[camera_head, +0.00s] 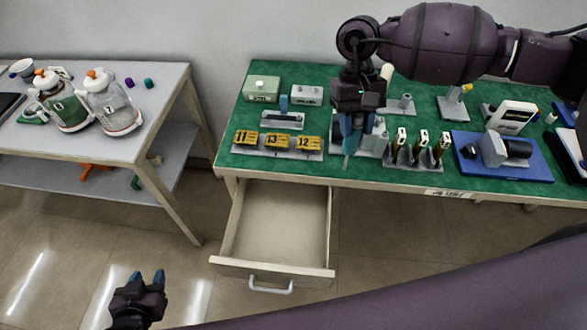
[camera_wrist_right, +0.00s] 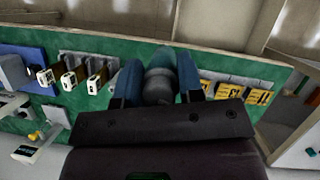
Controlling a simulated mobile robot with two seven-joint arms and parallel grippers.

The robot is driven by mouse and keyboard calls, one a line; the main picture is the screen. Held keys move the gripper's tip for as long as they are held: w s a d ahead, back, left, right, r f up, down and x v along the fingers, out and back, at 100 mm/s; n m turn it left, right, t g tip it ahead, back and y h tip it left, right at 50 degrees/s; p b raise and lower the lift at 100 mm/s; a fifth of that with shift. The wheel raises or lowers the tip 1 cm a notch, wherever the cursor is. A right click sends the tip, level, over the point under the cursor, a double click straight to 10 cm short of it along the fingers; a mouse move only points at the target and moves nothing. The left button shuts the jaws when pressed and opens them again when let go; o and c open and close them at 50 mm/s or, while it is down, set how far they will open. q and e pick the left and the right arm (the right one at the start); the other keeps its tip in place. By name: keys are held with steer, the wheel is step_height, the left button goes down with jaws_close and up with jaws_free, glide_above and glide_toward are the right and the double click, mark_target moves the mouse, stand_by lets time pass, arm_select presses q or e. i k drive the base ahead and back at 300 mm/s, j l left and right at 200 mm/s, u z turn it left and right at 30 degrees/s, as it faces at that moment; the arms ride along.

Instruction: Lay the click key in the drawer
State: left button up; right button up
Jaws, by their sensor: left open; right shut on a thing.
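The drawer (camera_head: 281,222) under the green-topped bench is pulled open and looks empty. My right gripper (camera_head: 350,138) is above the bench near its front edge, to the right of the numbered yellow blocks, with its fingers pointing down. It is shut on a grey, round-ended thing, which I take to be the click key (camera_wrist_right: 158,84). In the right wrist view the thing sits between the two blue fingers; the rest of it is mostly hidden. My left gripper (camera_head: 147,277) is open and empty, low over the floor to the left of the drawer.
Yellow blocks (camera_head: 277,142) marked 11, 13 and 12 stand on the bench behind the drawer. A rack of brass-coloured pieces (camera_head: 420,153) and a blue tray (camera_head: 535,167) are further right. A side table (camera_head: 155,100) with pump canisters stands left.

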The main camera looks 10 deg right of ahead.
mark_target(284, 218)
steer(key=i+j+z, duration=0.2)
steer(key=j+z, duration=0.15)
steer(key=j, duration=0.65)
steer(key=j+z, duration=0.35)
steer(key=j, duration=0.6)
steer(key=i, duration=0.05)
